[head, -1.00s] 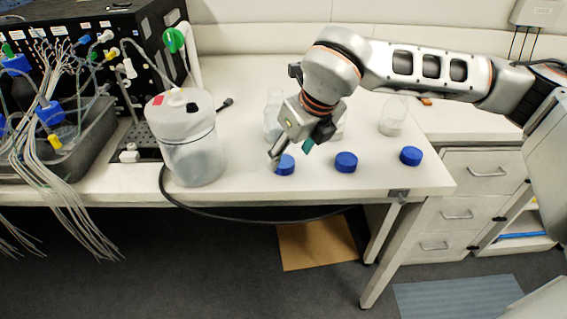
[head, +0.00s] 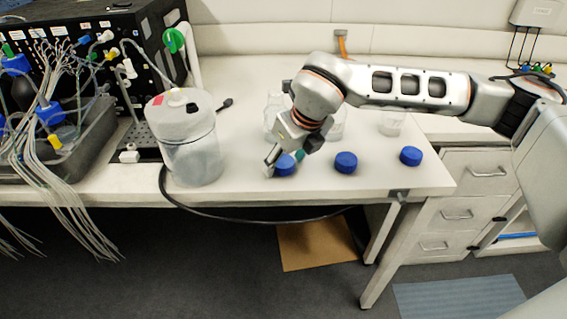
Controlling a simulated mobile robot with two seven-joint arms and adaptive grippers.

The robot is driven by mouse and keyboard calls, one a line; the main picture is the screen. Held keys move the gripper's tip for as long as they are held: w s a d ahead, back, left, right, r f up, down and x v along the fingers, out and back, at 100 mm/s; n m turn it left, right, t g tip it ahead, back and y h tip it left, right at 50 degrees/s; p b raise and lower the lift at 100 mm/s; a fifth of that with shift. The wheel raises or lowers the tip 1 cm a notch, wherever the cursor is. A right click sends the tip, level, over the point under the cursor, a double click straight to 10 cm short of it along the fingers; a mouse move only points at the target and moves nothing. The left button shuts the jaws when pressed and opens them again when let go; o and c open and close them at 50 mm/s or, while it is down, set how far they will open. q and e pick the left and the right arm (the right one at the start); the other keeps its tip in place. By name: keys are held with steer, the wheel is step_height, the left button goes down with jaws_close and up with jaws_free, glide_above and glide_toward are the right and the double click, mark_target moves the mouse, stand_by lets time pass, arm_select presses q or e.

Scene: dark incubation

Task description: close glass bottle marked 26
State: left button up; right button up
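Three blue caps lie in a row on the white bench: a left cap (head: 286,168), a middle cap (head: 346,162) and a right cap (head: 410,156). Behind them stand clear glass bottles: a left bottle (head: 273,104), a middle one (head: 339,128) partly hidden by my arm, and a right one (head: 390,124). No number is readable on them. My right gripper (head: 285,158) points down at the left cap, its fingers apart on either side of it. Contact with the cap cannot be made out. My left gripper is not in view.
A large lidded container (head: 192,150) stands left of the caps, with a black cable looping past the bench's front edge. A black device (head: 110,60) and a grey tray (head: 85,140) with tubing fill the left. The bench (head: 240,185) is clear around the caps.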

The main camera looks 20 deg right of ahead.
mark_target(286, 163)
steer(key=c, duration=0.6)
steer(key=shift+r, duration=0.1)
step_height(286, 163, up, 20)
steer(key=p, duration=0.1)
stand_by(0.4)
